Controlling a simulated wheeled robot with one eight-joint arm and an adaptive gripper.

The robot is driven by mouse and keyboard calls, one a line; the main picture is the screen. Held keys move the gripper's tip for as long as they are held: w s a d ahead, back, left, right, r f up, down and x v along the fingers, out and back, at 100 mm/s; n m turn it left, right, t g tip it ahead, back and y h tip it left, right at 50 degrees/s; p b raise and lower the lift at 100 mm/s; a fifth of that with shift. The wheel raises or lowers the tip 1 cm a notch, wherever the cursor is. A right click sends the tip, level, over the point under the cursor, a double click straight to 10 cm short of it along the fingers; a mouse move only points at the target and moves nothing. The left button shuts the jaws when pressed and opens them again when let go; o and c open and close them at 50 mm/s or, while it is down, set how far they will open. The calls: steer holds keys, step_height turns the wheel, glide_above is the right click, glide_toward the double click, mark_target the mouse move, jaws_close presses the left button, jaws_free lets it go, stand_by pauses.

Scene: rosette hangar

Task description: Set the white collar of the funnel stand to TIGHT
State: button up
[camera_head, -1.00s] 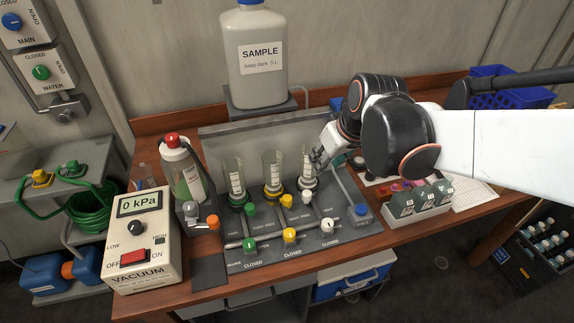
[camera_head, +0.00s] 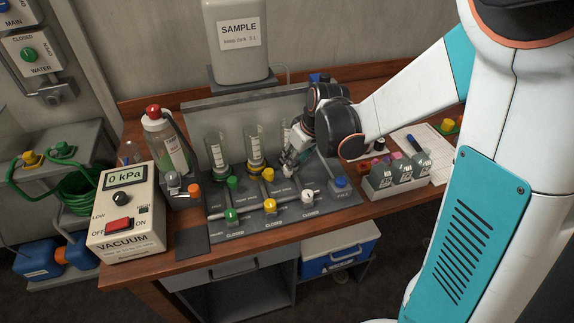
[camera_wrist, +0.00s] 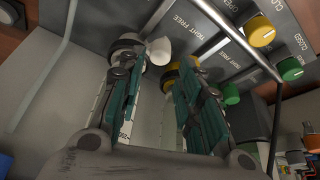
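The funnel stand (camera_head: 262,205) is a grey panel with three clear funnels and green, yellow and white collars and valves. In the head view my gripper (camera_head: 291,166) is at the white column, at the right, and mostly hides its collar. In the wrist view a white collar (camera_wrist: 158,51) shows just beyond my gripper (camera_wrist: 160,68), between the two fingertips and nearer the left one. The fingers stand apart, with nothing visibly clamped. I cannot tell whether either touches the collar. TIGHT FREE lettering is beside it; its setting is unclear.
The yellow collar (camera_head: 268,175) is close on the left. The lower white valve (camera_head: 307,195) stands in front, by CLOSED. A blue knob (camera_head: 340,182) and a rack of bottles (camera_head: 394,181) are at the right. The vacuum box (camera_head: 127,214) is at the left.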

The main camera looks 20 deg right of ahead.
steer(key=b+x, duration=0.1)
steer(key=x, duration=0.5)
steer(key=shift+w+f+b, duration=0.1)
steer(key=shift+b, duration=0.3)
jaws_close()
